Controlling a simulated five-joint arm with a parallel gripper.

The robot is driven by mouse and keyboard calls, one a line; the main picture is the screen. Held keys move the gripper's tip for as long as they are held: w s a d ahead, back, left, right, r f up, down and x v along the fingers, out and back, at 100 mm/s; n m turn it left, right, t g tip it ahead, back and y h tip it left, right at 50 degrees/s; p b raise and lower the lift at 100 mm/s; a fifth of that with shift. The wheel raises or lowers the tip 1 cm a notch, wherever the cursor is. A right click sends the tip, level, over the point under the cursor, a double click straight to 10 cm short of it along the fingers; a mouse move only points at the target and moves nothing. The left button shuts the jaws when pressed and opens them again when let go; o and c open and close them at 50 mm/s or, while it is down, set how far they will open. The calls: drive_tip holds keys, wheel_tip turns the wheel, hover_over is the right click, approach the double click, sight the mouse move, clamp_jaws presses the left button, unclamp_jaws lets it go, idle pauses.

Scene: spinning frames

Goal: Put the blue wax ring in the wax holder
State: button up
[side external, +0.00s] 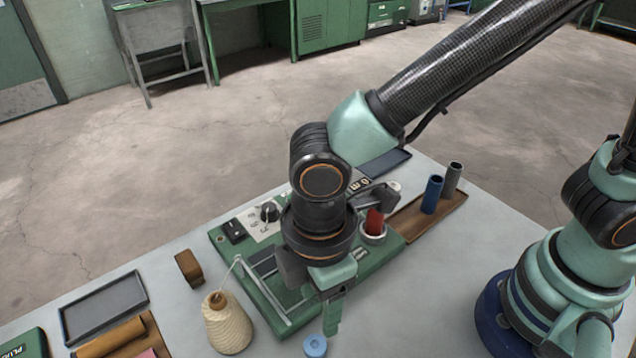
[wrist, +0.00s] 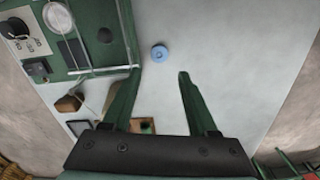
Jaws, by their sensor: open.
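The blue wax ring (side external: 315,345) lies flat on the grey table at the front edge of the side view, beside the green spinning frame. It also shows in the wrist view (wrist: 159,53), just beyond and between my fingertips. My gripper (side external: 332,318) points down above the table near the ring. In the wrist view my gripper (wrist: 159,74) is open with nothing between its fingers. I cannot tell for certain which part is the wax holder; a pale round part (wrist: 58,17) sits on the green frame at the wrist view's upper left.
The green frame (side external: 228,240) carries a knob, rails and a red bobbin (side external: 374,222) in a pale cup. A cream yarn cone (side external: 228,325) stands left of the ring. Blue and grey tubes (side external: 432,194) stand on a brown tray.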

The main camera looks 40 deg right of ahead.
hover_over(316, 343)
drive_tip(key=f, duration=0.5)
drive_tip(key=shift+s+d+f, duration=0.1)
drive_tip(key=shift+d+f, duration=0.1)
drive_tip(key=shift+d, duration=0.05)
drive_tip(key=shift+a+f, duration=0.15)
drive_tip(key=shift+f, duration=1.35)
drive_tip(key=shift+a+f, duration=0.1)
drive_tip(key=shift+f, duration=1.4)
clamp_jaws()
